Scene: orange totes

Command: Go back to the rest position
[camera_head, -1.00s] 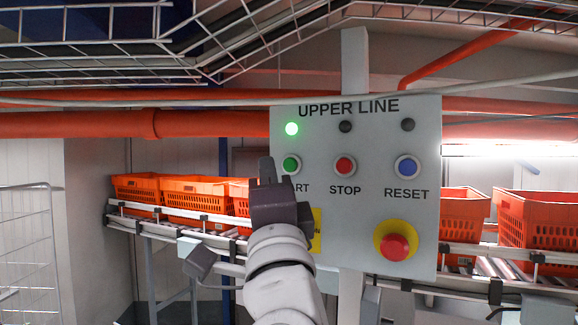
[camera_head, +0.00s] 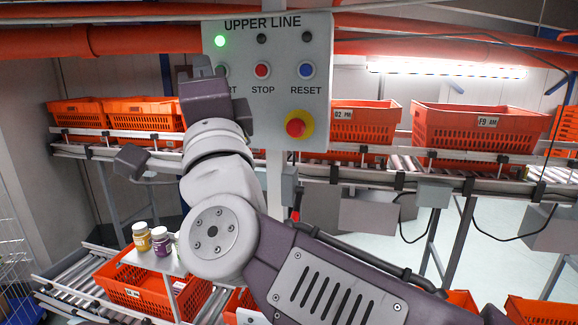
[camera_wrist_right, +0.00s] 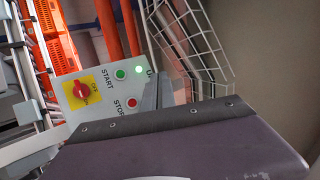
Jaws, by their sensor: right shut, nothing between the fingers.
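The grey control panel (camera_head: 265,110) marked UPPER LINE stands upright at the top centre of the head view. Its green lamp (camera_head: 220,41) is lit, and the two other lamps are dark. My right gripper (camera_head: 203,70) is shut and empty, in front of the panel's left side. It partly covers the START button in the head view. In the right wrist view the green START button (camera_wrist_right: 120,74) shows uncovered, left of the gripper (camera_wrist_right: 165,92). I cannot tell whether the gripper touches the panel. My left gripper is not in view.
Orange crates (camera_head: 480,125) stand on an upper conveyor (camera_head: 400,165) behind the panel. Below left, jars (camera_head: 142,236) stand on a white surface beside my arm, above an orange crate (camera_head: 150,285) on a lower roller conveyor (camera_head: 70,292). A wire cage (camera_head: 12,260) is at far left.

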